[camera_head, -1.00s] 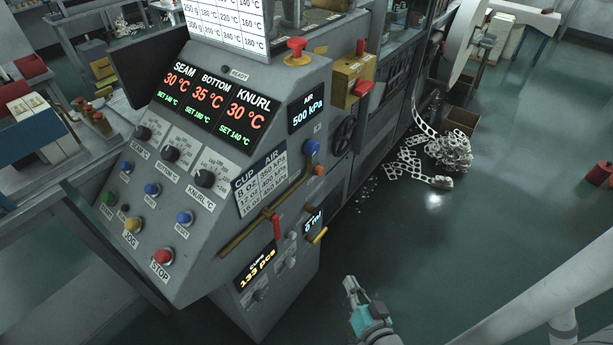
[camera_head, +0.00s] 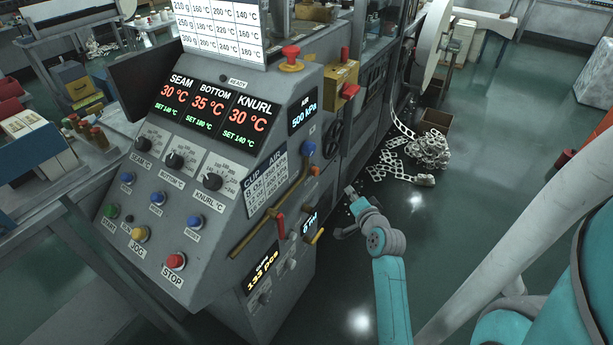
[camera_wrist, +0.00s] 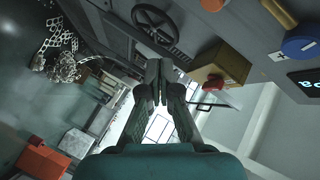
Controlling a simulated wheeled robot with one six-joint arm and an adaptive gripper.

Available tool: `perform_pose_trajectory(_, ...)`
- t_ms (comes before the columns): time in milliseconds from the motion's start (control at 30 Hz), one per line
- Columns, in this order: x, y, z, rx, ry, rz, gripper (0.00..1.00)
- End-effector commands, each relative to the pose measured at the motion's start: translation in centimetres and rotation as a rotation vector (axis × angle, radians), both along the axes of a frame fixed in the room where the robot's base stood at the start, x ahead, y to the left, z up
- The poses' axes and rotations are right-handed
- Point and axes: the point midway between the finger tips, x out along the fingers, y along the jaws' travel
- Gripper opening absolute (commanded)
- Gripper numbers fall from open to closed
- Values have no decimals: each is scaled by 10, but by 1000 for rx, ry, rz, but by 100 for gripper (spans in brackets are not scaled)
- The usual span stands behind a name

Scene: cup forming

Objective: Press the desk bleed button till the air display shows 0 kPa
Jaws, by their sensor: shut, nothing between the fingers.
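The grey machine's sloped desk (camera_head: 160,240) fills the left of the head view. It carries several blue buttons, one of them at the lower right of the group (camera_head: 194,222); their labels are too small to read, so I cannot tell which is the bleed button. The air display (camera_head: 302,115) on the machine's side shows 500 kPa. My gripper (camera_head: 350,191) is in the air right of the machine, apart from the desk. In the wrist view my gripper's fingers (camera_wrist: 164,70) are shut together, with nothing between them.
A blue knob (camera_head: 308,147), also in the wrist view (camera_wrist: 300,45), juts from the side. A red lever (camera_head: 280,225), brass pipe (camera_head: 262,220), handwheel (camera_head: 333,140) and yellow box (camera_head: 341,80) are nearby. Scrap strip (camera_head: 428,150) lies on the floor. The right floor is mostly clear.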

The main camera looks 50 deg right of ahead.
Motion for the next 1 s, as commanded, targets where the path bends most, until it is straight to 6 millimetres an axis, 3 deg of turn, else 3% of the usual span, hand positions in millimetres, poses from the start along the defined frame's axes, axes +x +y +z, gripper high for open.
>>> perform_pose_trajectory(200, -2, -22, 9, 17, -20, -19, 0)
perform_pose_trajectory(633, 1, -21, 9, 18, -21, -18, 0)
perform_pose_trajectory(1000, 41, -18, 9, 17, -20, -15, 0)
